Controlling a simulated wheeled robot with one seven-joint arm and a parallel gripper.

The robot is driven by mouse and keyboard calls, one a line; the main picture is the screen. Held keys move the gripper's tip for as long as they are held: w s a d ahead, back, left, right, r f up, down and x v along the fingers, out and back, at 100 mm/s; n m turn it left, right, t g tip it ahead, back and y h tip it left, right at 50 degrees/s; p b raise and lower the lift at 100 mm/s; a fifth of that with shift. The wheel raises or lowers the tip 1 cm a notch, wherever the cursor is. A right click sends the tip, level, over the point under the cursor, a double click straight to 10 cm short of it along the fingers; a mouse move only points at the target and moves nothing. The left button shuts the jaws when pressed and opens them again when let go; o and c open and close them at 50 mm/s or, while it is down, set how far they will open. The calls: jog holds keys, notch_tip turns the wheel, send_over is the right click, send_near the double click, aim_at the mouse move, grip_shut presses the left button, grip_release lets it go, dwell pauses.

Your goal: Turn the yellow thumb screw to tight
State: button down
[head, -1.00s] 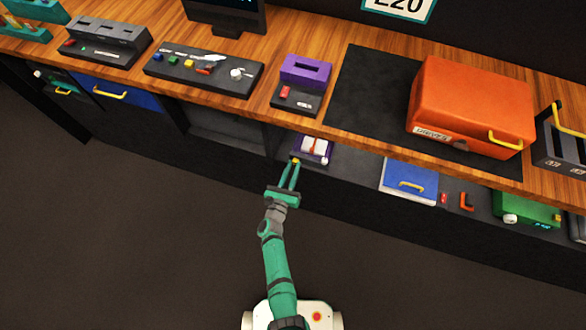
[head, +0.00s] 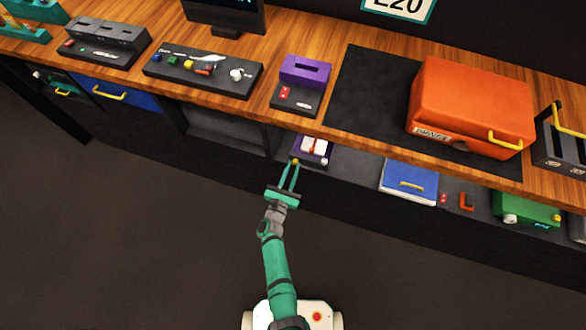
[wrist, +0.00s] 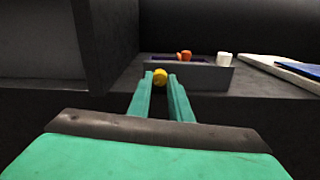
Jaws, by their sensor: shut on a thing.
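The yellow thumb screw (wrist: 160,77) sits at the front of a low dark panel (wrist: 210,80) in the wrist view. In the head view the yellow screw (head: 295,161) shows small between the fingertips of my gripper (head: 294,166), at the front of the purple panel (head: 297,158) on the lower shelf. The screw's turn angle is too small to read.
The wooden counter (head: 340,133) overhangs the shelf just above the panel. A dark divider wall (wrist: 105,45) stands left of my gripper. The floor in front is clear.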

jog(key=c, duration=1.6)
grip_release()
jog(key=shift+d, duration=0.1)
jog(key=v, duration=1)
jog(key=shift+s, duration=0.4)
jog(key=s+d+r+m+y, duration=0.1)
jog(key=s+r+m+y, duration=0.1)
jog(key=s+r+m, duration=0.7)
jog(key=s+d+r+m+g+y, duration=0.1)
jog(key=s+r+m, duration=0.8)
jog(key=r+m, duration=0.1)
jog(key=s+d+r+m+y, duration=0.1)
jog(key=s+r+m+y, duration=0.1)
jog(key=s+r+m, duration=0.7)
jog(key=shift+d+r+m+g+y, duration=0.1)
jog(key=shift+d+m+g+y, duration=0.1)
jog(key=shift+m, duration=0.6)
jog(key=shift+d+r+m+g+y, duration=0.1)
jog(key=shift+m+g, duration=0.1)
jog(key=shift+m, duration=0.6)
